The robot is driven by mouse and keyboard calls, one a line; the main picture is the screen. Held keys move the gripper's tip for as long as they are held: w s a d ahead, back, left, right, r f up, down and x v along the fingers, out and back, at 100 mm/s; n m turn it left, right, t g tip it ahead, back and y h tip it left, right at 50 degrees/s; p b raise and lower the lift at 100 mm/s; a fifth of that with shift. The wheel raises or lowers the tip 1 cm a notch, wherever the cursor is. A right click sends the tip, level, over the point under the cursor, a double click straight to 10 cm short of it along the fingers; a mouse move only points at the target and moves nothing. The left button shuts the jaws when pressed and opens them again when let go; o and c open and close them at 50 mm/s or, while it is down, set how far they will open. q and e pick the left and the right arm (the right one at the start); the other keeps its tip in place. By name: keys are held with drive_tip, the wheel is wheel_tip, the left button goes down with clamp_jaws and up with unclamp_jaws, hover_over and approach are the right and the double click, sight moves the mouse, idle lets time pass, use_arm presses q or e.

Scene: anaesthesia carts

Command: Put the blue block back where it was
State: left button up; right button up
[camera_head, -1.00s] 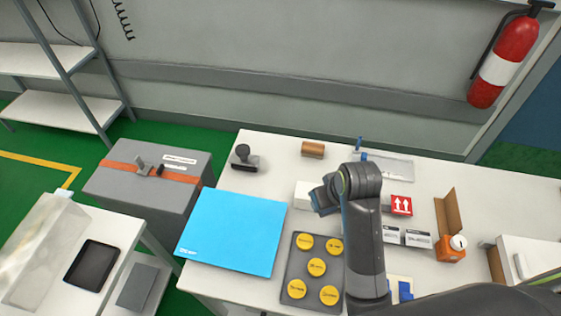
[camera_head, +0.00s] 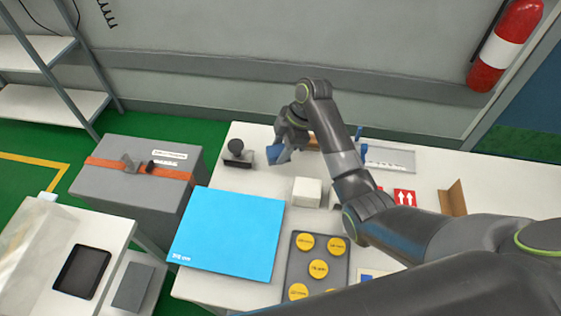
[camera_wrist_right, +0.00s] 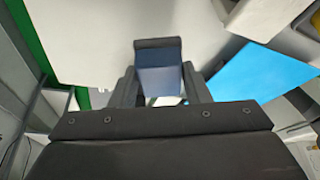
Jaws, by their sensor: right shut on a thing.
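The blue block (camera_head: 277,153) is in my right gripper (camera_head: 283,146), held over the back part of the white table in the head view. In the right wrist view the block (camera_wrist_right: 160,80) sits between the two fingers of the right gripper (camera_wrist_right: 160,88), which are shut on it. White table surface shows beyond it. Its gap above the table is hard to judge. My left gripper is not in view.
A black-handled stamp (camera_head: 237,153) stands just left of the block. A bright blue sheet (camera_head: 228,232) lies in front. A white block (camera_head: 307,191), a tray of yellow discs (camera_head: 318,268) and a whitish tray (camera_head: 392,158) are near my right arm. A grey case (camera_head: 135,185) stands left.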

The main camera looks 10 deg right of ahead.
sight(281, 169)
drive_tip(key=shift+f, duration=0.95)
wheel_tip(281, 169, down, 4)
drive_tip(key=shift+r, duration=0.15)
drive_tip(key=shift+f, duration=0.2)
drive_tip(key=o, duration=1)
drive_tip(key=shift+r, duration=0.1)
